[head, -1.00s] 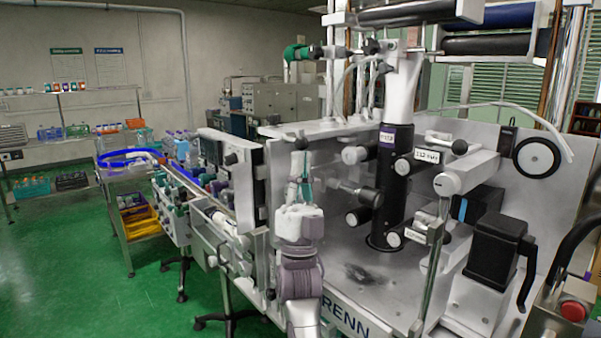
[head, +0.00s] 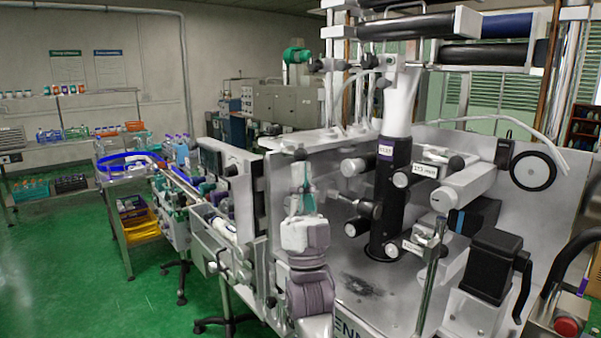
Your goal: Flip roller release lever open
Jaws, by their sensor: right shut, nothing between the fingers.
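The sleeve applicator is the large silver machine with a black column (head: 390,200) and several white rollers, such as the one at upper right (head: 465,182). A metal rod with a dark knob (head: 368,209) sticks out left of the column; I cannot tell for sure whether it is the roller release lever. My right gripper (head: 302,186), with a white body and teal parts, points up in front of the machine's left part, left of the rod. It is shut and empty. Its fingertips are small and hard to make out, and I cannot tell whether they touch anything. My left gripper is not in view.
A conveyor (head: 185,185) with bottles runs to the back left. A black box with a crank (head: 497,265) and a red button (head: 567,327) are at the right. A stepped cart with a yellow bin (head: 138,226) stands at left. Green floor there is free.

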